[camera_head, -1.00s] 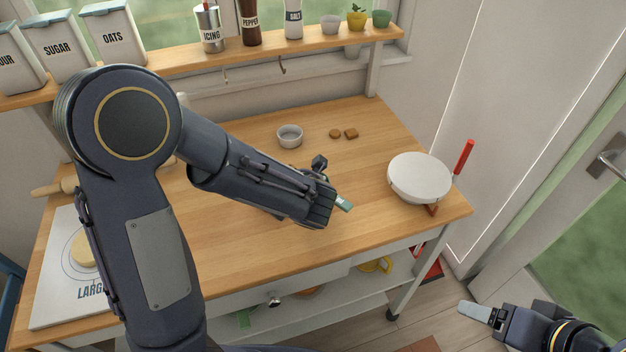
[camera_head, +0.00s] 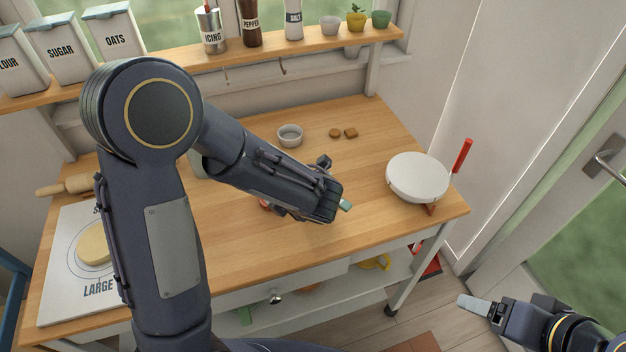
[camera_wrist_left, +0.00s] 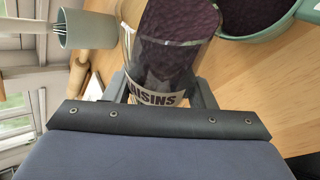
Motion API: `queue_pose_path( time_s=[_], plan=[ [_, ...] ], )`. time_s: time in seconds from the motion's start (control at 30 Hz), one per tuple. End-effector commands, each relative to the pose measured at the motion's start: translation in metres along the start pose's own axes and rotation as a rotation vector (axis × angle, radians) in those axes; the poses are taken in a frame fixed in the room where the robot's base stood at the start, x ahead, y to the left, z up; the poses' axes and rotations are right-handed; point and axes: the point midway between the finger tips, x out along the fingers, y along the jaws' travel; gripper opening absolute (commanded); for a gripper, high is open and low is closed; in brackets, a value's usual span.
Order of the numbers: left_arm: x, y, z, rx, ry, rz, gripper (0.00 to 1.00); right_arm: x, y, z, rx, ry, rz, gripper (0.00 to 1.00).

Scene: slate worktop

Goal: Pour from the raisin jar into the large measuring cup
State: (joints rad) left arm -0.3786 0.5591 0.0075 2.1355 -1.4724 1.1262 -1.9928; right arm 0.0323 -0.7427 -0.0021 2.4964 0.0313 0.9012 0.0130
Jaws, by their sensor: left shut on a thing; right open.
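My left gripper (camera_wrist_left: 165,92) is shut around the raisin jar (camera_wrist_left: 165,98), a clear glass jar with a label reading "AISINS". Dark purple contents lie toward the jar's right side, so it looks tilted toward the cup. The teal measuring cup (camera_wrist_left: 240,36) is at the upper right of the left wrist view, close to the jar's mouth, with dark contents inside. In the head view my left arm hides the jar and most of the cup; a teal piece (camera_head: 346,206), apparently its handle, shows beside my left gripper (camera_head: 325,205). My right gripper (camera_head: 478,306) is open, off the worktop.
A crock with a whisk (camera_wrist_left: 88,28) stands at the upper left of the left wrist view. A small grey bowl (camera_head: 290,135), two brown pieces (camera_head: 343,133) and a white round pan (camera_head: 417,178) are on the wooden top. A marked board (camera_head: 75,290) lies left.

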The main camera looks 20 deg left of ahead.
Motion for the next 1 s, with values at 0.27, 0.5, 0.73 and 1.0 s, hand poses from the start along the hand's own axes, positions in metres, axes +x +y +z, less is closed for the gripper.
queue_pose_path(
  time_s=[0.27, 0.5, 0.73, 1.0],
  plan=[
    [-0.003, 0.003, 0.001, 0.022, 0.019, 0.011, 0.19, -0.005, -0.003, -0.003, 0.000, 0.000, 0.000, 0.75],
    [-0.004, 0.004, 0.002, 0.041, 0.034, 0.018, 0.19, -0.009, -0.004, -0.004, 0.000, 0.000, 0.000, 0.75],
    [-0.005, 0.006, 0.002, 0.060, 0.050, 0.026, 0.19, -0.012, -0.006, -0.006, 0.000, 0.000, 0.000, 0.75],
    [-0.007, 0.007, 0.002, 0.082, 0.068, 0.035, 0.19, -0.016, -0.007, -0.008, 0.000, 0.000, 0.000, 0.75]
  ],
)
